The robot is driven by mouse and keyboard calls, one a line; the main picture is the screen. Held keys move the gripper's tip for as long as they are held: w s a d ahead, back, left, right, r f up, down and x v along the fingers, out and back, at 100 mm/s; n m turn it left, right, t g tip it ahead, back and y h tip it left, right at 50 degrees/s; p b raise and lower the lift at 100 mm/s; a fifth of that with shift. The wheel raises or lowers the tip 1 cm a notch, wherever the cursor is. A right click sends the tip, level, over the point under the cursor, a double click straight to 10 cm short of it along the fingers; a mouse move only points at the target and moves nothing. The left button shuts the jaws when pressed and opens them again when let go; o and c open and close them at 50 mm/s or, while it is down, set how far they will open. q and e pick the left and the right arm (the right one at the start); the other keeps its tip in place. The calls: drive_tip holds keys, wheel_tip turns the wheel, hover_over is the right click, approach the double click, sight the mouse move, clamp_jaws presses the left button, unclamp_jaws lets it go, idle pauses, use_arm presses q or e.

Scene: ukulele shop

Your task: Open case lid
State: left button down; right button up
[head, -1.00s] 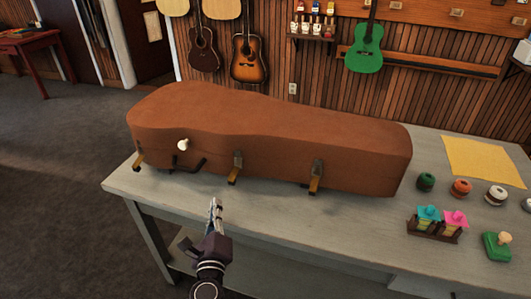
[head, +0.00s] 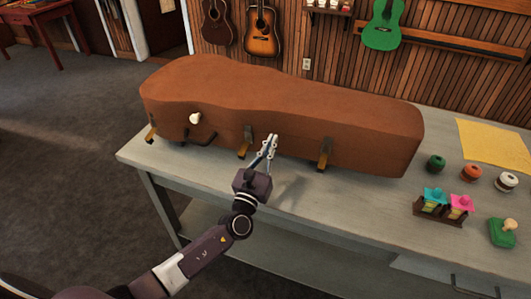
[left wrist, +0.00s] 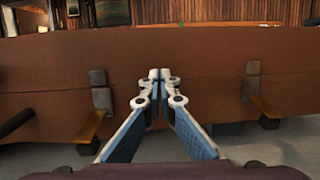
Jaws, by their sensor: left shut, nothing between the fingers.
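The brown ukulele case (head: 290,115) lies on the grey table with its lid down. Brass-coloured latches hang along its front side: a left one (head: 151,133), a middle one (head: 245,142) and a right one (head: 325,153). A white knob (head: 195,118) and a dark handle (head: 200,139) are also on the front. My left gripper (head: 271,142) is shut and empty, in front of the case between the middle and right latches. In the left wrist view the shut fingertips (left wrist: 160,75) point at the case's front, near the lid seam; contact is unclear. My right gripper is not in view.
The grey table (head: 330,205) has free room along its front edge. To the right are several small round items, a dark rack with coloured pieces (head: 440,209), a green stamp-like item (head: 503,232) and a yellow cloth (head: 495,145). Guitars hang on the wall behind.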

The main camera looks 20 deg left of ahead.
sight(278, 118)
use_arm(q)
drive_tip(key=shift+x, duration=1.15)
wheel_tip(278, 118, up, 3)
drive_tip(key=shift+s+f+p, duration=0.1)
drive_tip(key=shift+s+p, duration=0.05)
drive_tip(key=shift+p, duration=1.1)
drive_tip(key=shift+r+p, duration=0.45)
drive_tip(key=shift+r, duration=0.1)
